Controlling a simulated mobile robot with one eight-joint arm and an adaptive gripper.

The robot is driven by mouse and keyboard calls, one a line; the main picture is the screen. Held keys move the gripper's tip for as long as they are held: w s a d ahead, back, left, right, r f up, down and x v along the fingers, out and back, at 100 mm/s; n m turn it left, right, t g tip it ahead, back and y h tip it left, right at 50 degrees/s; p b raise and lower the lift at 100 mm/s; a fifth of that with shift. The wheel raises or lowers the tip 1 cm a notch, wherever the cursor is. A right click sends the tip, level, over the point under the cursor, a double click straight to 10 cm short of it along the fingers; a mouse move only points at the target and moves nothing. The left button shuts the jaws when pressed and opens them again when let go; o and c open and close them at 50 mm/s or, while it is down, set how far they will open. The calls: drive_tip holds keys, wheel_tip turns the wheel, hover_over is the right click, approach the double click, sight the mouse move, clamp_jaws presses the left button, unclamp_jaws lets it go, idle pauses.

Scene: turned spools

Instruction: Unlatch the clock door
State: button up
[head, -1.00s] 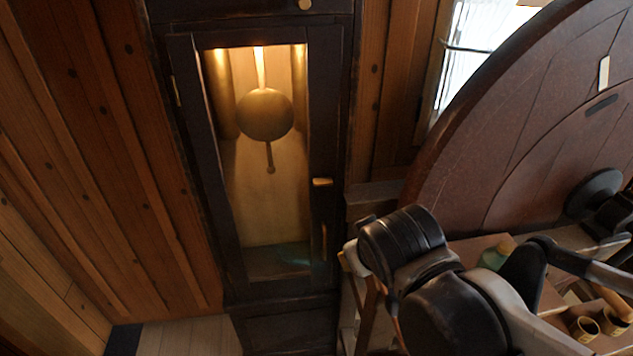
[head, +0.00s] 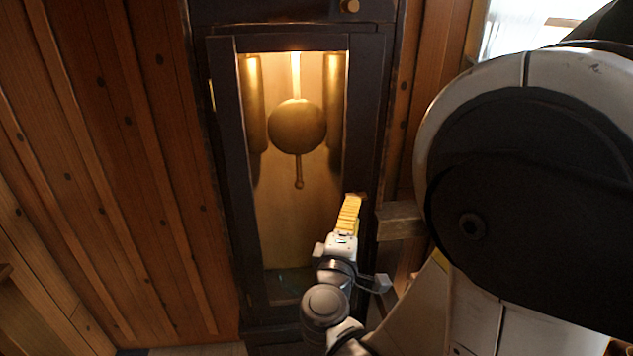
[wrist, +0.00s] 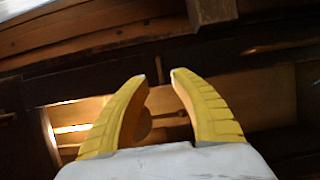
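The clock door (head: 228,120) is a tall dark frame around a lit glass pane, closed in its dark case. My gripper (head: 352,202) is at the right side of the door frame, at about the height where the brass latch sat earlier. The latch is hidden behind the yellow fingers or too small to make out. In the wrist view my gripper (wrist: 158,76) has its two yellow fingers apart, with a gap between the tips. Nothing is clearly held between them. Whether the fingers touch the door cannot be told.
A brass pendulum (head: 297,126) hangs behind the glass. A small round knob (head: 349,6) is on the case above the door. A wooden ledge (head: 400,221) juts out just right of the clock. Plank wall (head: 110,150) lies to the left.

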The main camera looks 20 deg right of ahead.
sight(357, 196)
drive_tip(key=b+x, duration=0.1)
drive_tip(key=x, duration=0.5)
drive_tip(key=shift+w+d, duration=0.2)
clamp_jaws()
